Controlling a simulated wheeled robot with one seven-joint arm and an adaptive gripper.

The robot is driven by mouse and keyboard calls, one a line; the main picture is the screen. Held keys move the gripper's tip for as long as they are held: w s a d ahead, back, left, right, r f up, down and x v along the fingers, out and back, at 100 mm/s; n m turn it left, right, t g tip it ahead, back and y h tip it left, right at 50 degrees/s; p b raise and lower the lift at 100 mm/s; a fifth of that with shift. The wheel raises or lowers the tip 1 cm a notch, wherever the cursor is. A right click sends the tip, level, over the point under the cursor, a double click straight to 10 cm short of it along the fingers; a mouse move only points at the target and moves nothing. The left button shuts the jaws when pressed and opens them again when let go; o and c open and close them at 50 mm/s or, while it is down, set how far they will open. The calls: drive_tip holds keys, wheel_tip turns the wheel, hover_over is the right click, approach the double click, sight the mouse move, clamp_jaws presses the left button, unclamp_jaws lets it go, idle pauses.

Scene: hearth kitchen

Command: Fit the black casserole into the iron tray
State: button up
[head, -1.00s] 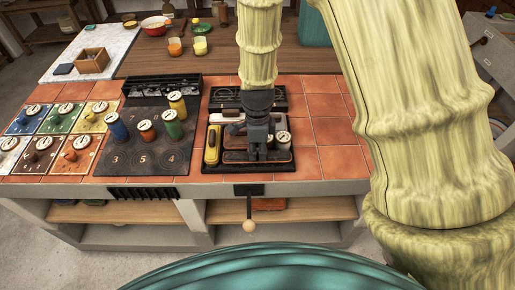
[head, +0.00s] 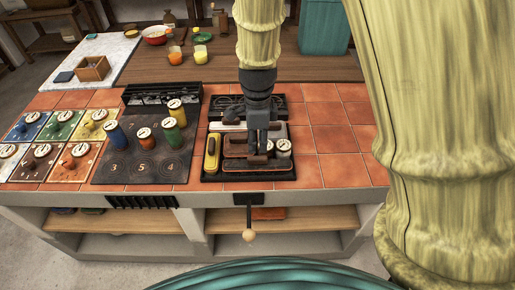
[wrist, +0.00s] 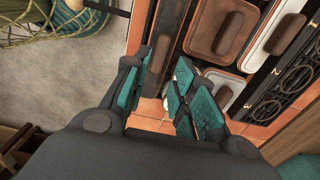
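Rectangular lidded pots (wrist: 260,35) with raised handles sit beyond the fingertips. I cannot tell which thing is the black casserole; it may be hidden by the gripper.
A dark numbered board (head: 125,172) with coloured cylinders stands to the left, beside coloured dial tiles (head: 62,124). Bare orange tiles (head: 335,140) lie to the right.

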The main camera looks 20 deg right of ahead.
sight(258, 157)
drive_tip(key=shift+r, duration=2.2)
